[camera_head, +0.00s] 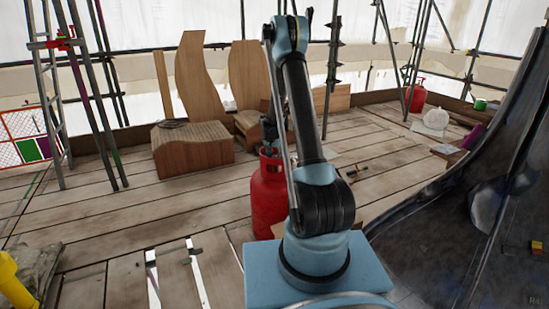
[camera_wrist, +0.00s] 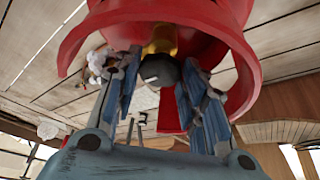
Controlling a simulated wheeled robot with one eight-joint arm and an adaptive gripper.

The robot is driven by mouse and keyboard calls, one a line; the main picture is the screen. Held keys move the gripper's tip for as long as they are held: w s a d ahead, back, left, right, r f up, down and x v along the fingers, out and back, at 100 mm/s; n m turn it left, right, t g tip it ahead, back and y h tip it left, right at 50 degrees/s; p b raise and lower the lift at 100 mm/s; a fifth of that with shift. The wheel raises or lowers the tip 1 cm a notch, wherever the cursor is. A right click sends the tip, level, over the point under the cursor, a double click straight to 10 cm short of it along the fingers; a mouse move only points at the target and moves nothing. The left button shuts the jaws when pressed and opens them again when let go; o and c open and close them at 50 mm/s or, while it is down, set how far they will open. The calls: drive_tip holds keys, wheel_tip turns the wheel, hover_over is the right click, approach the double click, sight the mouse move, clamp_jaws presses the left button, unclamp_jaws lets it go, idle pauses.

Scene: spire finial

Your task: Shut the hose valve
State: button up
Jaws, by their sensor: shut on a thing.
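A red gas cylinder (camera_head: 268,192) stands on the plank floor, partly hidden behind my arm. In the wrist view its red collar (camera_wrist: 240,60) curves around a brass fitting (camera_wrist: 161,40) with a dark round knob (camera_wrist: 158,70), which appears to be the hose valve. My gripper (camera_wrist: 155,92) has its blue fingers on either side of this knob and is shut on it. In the head view my gripper (camera_head: 268,138) is at the cylinder's top, and the knob is hidden there. I cannot tell how far the valve is turned.
A wooden bench (camera_head: 192,148) and tall curved boards stand behind to the left. Scaffold poles (camera_head: 90,90) rise at left. A second red cylinder (camera_head: 417,96) stands at the far right, beyond a dark curved sheet (camera_head: 440,230). Floor gaps show at front left.

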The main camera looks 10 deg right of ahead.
drive_tip(key=o, duration=1.1)
drive_tip(key=shift+c, duration=0.2)
drive_tip(key=v, duration=1.2)
drive_tip(key=shift+f, duration=0.1)
